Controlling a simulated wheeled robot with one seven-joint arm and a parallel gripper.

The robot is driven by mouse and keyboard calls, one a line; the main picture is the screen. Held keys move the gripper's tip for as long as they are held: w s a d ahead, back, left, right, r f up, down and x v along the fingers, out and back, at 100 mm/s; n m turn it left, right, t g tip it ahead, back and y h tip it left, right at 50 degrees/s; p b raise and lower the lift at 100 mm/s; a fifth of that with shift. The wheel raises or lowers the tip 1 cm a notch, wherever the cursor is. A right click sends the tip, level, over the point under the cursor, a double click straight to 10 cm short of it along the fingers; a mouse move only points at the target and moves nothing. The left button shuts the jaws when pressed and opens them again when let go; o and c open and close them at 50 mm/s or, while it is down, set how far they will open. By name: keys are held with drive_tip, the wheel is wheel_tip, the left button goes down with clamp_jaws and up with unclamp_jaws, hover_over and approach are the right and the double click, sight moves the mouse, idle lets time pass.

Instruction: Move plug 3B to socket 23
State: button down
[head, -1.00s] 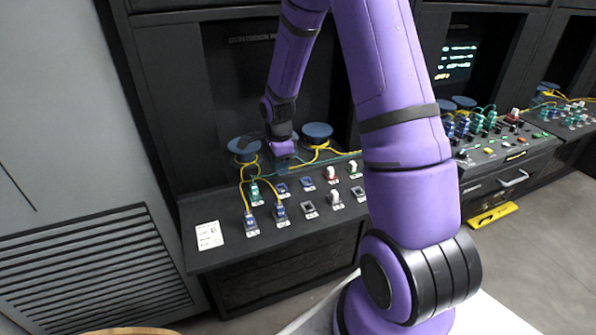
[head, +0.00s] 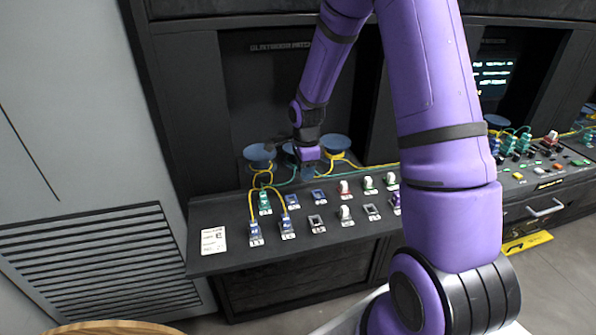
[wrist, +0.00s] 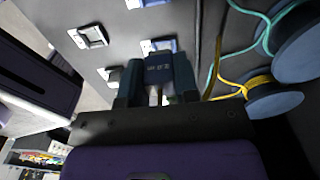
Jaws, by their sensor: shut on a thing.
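My gripper (head: 307,166) is at the rear of the left sloped panel (head: 235,235), in front of the cable spools. In the wrist view my gripper (wrist: 157,84) is shut on a blue plug (wrist: 158,68) standing between its two fingers. White marks show on the plug, but I cannot read them surely. Square sockets show beyond the fingers: one with a pale frame (wrist: 90,37) looks empty, and one (wrist: 158,46) is partly hidden behind the held plug. I cannot tell which is socket 23. In the head view the held plug is mostly hidden by my gripper.
White and red-based connectors (head: 345,190) stand to the right. Blue spools (head: 258,153) and (head: 335,144) are behind. A label card (head: 213,240) lies at left.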

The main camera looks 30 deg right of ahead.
hover_over(318, 196)
drive_tip(key=shift+a+f, duration=0.1)
drive_tip(key=shift+f, duration=3.1)
drive_tip(key=shift+f, duration=0.5)
drive_tip(key=c, duration=0.8)
unclamp_jaws()
wheel_tip(318, 196, up, 11)
drive_tip(key=shift+f, duration=0.1)
